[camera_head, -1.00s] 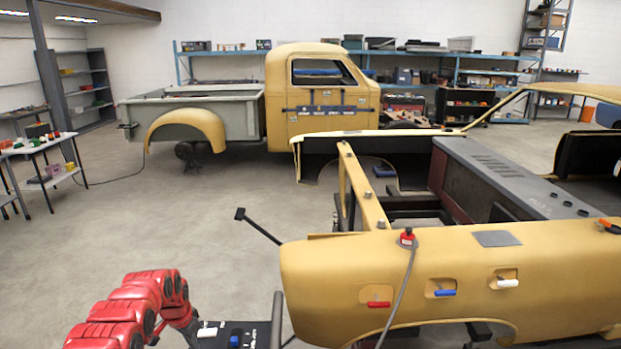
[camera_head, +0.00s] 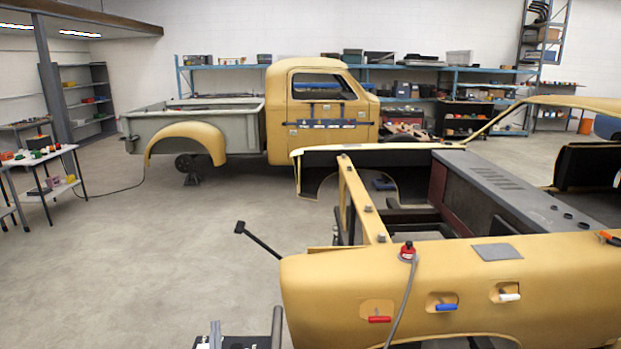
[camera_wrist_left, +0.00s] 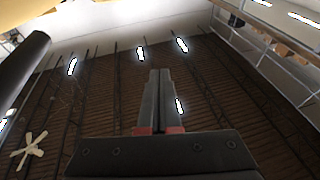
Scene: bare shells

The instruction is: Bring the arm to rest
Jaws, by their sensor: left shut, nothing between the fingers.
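My left gripper (camera_wrist_left: 160,78) shows in the left wrist view, with its two dark fingers together and nothing between them. It points up toward a dark ribbed ceiling (camera_wrist_left: 90,110) with several bright lamps. It touches nothing that I can see. My right gripper is in neither view.
A yellow car shell (camera_head: 560,285) with coloured handles fills the right front. A dark rod (camera_head: 262,243) juts left from it. A yellow and grey pickup (camera_head: 320,125) stands behind. A table (camera_head: 45,165) with small items is at left. The floor (camera_head: 170,255) between is clear.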

